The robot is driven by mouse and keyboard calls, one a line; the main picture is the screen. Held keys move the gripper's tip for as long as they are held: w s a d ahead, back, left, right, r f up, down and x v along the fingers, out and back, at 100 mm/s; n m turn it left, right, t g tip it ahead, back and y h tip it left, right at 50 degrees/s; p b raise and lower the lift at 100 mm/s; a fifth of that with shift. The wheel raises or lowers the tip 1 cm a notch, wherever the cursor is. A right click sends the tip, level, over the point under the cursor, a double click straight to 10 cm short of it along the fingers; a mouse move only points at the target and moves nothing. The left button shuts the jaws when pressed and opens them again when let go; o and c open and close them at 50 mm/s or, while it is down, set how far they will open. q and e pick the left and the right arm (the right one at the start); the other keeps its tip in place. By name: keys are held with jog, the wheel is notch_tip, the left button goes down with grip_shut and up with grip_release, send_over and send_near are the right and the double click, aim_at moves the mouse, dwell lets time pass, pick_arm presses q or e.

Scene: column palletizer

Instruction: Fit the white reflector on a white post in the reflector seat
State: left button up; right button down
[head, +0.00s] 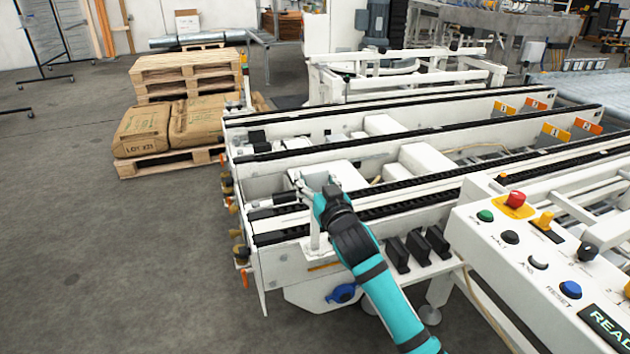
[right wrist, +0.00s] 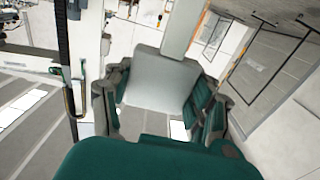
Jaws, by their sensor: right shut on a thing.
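My right gripper (head: 318,187) is above the near left corner of the white conveyor frame, at the end of my teal and black arm. In the right wrist view its fingers (right wrist: 158,95) are shut on a pale, flat block, which I take to be the white reflector (right wrist: 160,78). A white post (right wrist: 182,25) shows just beyond the block; whether they touch is unclear. In the head view a white upright post (head: 314,236) stands just below the gripper. The reflector seat cannot be told apart, and the gripper partly hides this spot. My left gripper is not in view.
Black conveyor chains (head: 400,205) run across the white frame to the right. A control panel (head: 540,250) with coloured buttons stands at the right. Sacks (head: 142,130) lie on a pallet at the left, in front of stacked pallets (head: 187,68). The floor at lower left is clear.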

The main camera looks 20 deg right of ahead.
jog(key=shift+f, duration=0.1)
jog(key=shift+c, duration=1.7)
grip_release()
jog(key=shift+s+f, duration=0.1)
jog(key=shift+s, duration=0.4)
jog(key=s, duration=1.1)
jog(key=shift+d, duration=0.2)
